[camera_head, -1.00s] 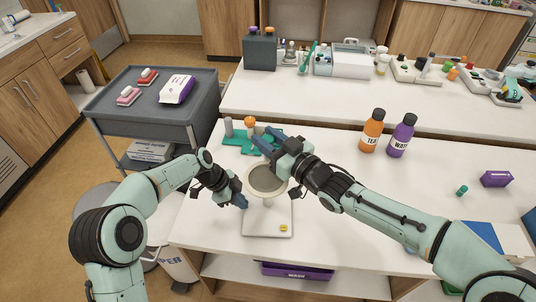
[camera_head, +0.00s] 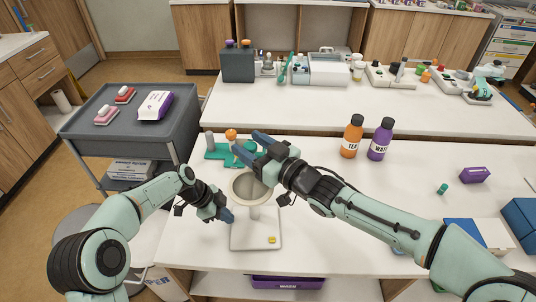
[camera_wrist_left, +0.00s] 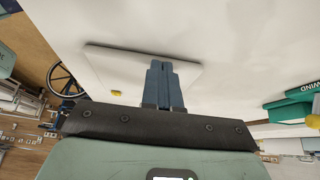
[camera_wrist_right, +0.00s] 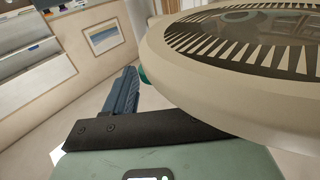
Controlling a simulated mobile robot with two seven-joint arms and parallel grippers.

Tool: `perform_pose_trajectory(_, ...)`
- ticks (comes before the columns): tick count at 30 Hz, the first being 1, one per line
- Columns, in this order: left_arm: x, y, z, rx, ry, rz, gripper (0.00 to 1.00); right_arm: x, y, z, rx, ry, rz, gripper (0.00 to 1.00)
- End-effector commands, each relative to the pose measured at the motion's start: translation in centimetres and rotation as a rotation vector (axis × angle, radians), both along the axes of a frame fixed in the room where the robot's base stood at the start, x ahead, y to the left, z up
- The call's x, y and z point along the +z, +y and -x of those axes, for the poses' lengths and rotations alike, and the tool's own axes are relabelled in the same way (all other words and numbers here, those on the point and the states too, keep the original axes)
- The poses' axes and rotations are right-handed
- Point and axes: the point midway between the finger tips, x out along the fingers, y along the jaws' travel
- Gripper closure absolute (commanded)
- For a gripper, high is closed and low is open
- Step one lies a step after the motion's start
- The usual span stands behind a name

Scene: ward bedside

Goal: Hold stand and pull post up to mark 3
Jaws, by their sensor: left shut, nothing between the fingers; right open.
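The stand has a flat white base plate (camera_head: 243,238) with a yellow spot (camera_head: 272,240), a short pale post (camera_head: 255,212) and a round cream head (camera_head: 236,194). In the right wrist view the head (camera_wrist_right: 190,80) is close, with dark tick marks around a glossy disc. My left gripper (camera_head: 229,216) is shut and empty, low beside the post at its left; in its wrist view the closed fingers (camera_wrist_left: 165,66) overlap the base plate (camera_wrist_left: 105,65). My right gripper (camera_head: 251,143) is open at the head's far side. No numbered mark is readable.
An orange bottle (camera_head: 351,140) and a purple bottle (camera_head: 380,143) stand to the right. A grey cart (camera_head: 185,130) is at the left. The white table (camera_head: 350,195) is clear between stand and bottles.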

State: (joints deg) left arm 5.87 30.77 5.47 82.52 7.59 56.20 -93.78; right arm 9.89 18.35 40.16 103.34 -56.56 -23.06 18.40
Motion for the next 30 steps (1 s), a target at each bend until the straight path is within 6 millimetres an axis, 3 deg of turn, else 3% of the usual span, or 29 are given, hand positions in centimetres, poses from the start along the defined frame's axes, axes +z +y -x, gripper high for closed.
perform_pose_trajectory(9, 0.1, 0.0, 0.0, 0.000, -0.001, 0.001, 1.00, 0.0, -5.0, 4.0, -0.005, -0.006, 0.006, 0.44)
perform_pose_trajectory(15, 0.1, 0.0, 0.0, 0.000, -0.001, 0.001, 1.00, 0.1, -7.3, 6.1, -0.001, -0.005, 0.003, 0.44)
perform_pose_trajectory(30, 0.1, 0.0, 0.0, 0.000, -0.001, 0.001, 1.00, 0.1, -8.4, 7.1, 0.003, -0.002, -0.002, 0.44)
